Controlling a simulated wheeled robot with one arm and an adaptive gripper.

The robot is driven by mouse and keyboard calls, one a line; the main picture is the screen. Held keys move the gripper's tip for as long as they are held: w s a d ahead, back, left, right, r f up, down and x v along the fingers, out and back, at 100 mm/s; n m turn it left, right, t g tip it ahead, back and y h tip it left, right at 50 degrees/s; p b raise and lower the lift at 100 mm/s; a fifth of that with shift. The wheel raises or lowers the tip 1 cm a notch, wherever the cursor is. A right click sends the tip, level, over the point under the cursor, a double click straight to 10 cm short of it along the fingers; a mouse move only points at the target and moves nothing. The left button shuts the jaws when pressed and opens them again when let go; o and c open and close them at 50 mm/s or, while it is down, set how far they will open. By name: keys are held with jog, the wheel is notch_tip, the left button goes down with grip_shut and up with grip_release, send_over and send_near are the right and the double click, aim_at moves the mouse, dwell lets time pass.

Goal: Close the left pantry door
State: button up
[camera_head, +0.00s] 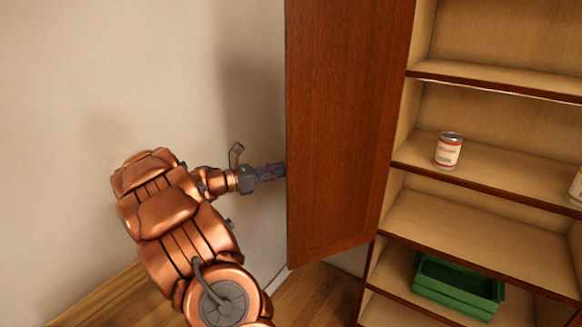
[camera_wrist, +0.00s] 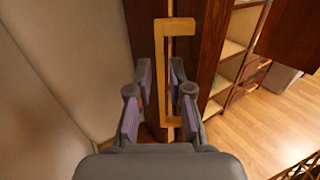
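The left pantry door (camera_head: 345,130) is a tall red-brown wooden panel, standing open at the left of the shelves. In the wrist view its dark wood (camera_wrist: 207,40) fills the upper middle, with a yellow, bracket-shaped handle (camera_wrist: 160,68) upright on it. My gripper (camera_head: 275,171) is at the door's left edge in the head view, its tips partly hidden behind the panel. In the wrist view my gripper (camera_wrist: 161,95) is open, with its fingers on either side of the handle. Contact with the handle or door cannot be told.
Pantry shelves (camera_head: 490,80) stand open at the right, holding a can (camera_head: 448,150) and a green crate (camera_head: 458,286). Another can (camera_head: 576,187) is cut off at the right edge. A pale wall (camera_head: 130,80) lies at the left.

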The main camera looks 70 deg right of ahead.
jog(key=shift+p+x, duration=0.4)
jog(key=shift+x, duration=1.65)
grip_shut()
